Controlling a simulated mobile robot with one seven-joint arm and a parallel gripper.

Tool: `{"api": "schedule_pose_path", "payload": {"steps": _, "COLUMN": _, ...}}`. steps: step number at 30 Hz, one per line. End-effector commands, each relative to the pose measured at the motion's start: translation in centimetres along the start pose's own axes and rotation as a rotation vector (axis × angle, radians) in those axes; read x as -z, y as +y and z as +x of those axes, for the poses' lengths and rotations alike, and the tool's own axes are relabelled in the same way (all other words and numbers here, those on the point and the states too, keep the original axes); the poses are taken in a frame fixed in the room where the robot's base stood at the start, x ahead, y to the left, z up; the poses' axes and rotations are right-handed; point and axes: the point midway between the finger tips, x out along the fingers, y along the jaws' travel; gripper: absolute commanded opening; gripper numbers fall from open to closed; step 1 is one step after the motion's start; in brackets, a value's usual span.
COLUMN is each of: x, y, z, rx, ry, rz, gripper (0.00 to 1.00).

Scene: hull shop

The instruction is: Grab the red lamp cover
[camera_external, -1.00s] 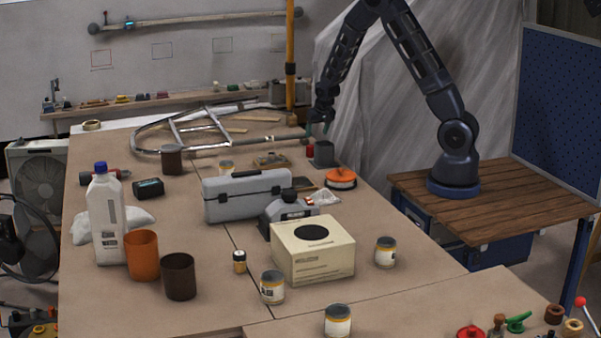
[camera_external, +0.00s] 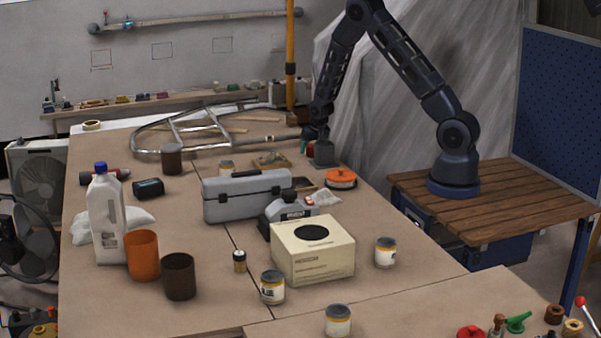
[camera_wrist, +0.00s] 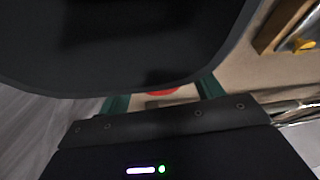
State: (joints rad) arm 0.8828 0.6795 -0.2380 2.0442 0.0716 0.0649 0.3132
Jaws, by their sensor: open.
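The red lamp cover (camera_external: 310,148) is a small red thing at the far right of the workbench, mostly hidden behind my gripper and a dark grey container. In the wrist view a red sliver of it (camera_wrist: 162,93) shows between my two green fingers. My gripper (camera_external: 306,143) is low over the bench there, its fingers apart on either side of the red. I cannot tell whether they touch it. A large dark rounded shape (camera_wrist: 120,40) covers much of the wrist view and hides most of the cover.
The dark grey container (camera_external: 323,153) stands close to my gripper. A bent metal tube frame (camera_external: 205,149) lies to the left. An orange round item (camera_external: 341,178) and a grey toolbox (camera_external: 247,197) are nearer the camera. A wooden tray (camera_external: 271,161) is left of the gripper.

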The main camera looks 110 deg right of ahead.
Motion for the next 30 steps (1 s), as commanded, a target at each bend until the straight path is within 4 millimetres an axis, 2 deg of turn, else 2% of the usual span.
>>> {"api": "schedule_pose_path", "payload": {"steps": 3, "x": -0.06, "y": -0.02, "z": 0.75, "rx": 0.000, "ry": -0.001, "rz": 0.000, "gripper": 0.66}}
{"api": "schedule_pose_path", "payload": {"steps": 9, "x": -0.04, "y": -0.04, "z": 0.75, "rx": 0.001, "ry": 0.000, "rz": -0.001, "gripper": 0.66}}
{"api": "schedule_pose_path", "payload": {"steps": 15, "x": -0.05, "y": -0.03, "z": 0.73, "rx": 0.000, "ry": 0.000, "rz": -0.001, "gripper": 0.26}}
{"api": "schedule_pose_path", "payload": {"steps": 17, "x": -0.04, "y": -0.03, "z": 0.73, "rx": 0.000, "ry": 0.000, "rz": -0.001, "gripper": 0.18}}
{"api": "schedule_pose_path", "payload": {"steps": 26, "x": -0.01, "y": -0.04, "z": 0.66, "rx": 0.001, "ry": 0.000, "rz": -0.001, "gripper": 0.18}}
{"api": "schedule_pose_path", "payload": {"steps": 30, "x": 0.32, "y": -0.05, "z": -0.05, "rx": 0.001, "ry": 0.001, "rz": 0.000, "gripper": 0.18}}
